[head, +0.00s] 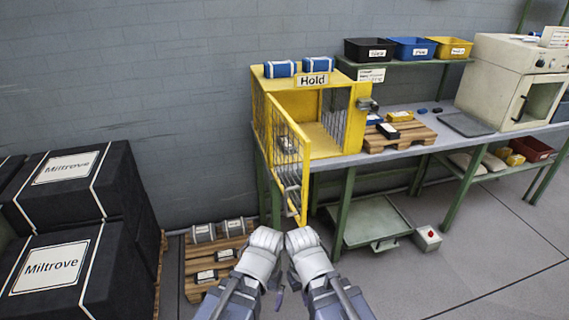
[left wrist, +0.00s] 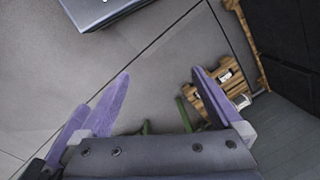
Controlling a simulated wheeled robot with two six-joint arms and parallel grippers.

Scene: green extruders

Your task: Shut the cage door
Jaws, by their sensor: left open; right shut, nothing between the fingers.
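The yellow cage (head: 351,125) marked "Hold" stands on the bench. Its mesh door (head: 285,148) is wide open, swung out past the bench's front edge towards me. My left gripper (head: 272,280) is in front of and below the door, apart from it, its fingers mostly hidden by my own arm. In the left wrist view its purple fingers (left wrist: 155,92) are spread wide and empty over the floor. My right gripper (head: 302,275) is close beside the left, shut and empty, its fingers mostly hidden. Neither gripper touches the door.
A wooden pallet (head: 206,256) with several grey items lies on the floor left of the door. Black Miltrove boxes (head: 70,182) are stacked at the left. A small pallet (head: 410,135) and an oven (head: 505,85) stand on the bench.

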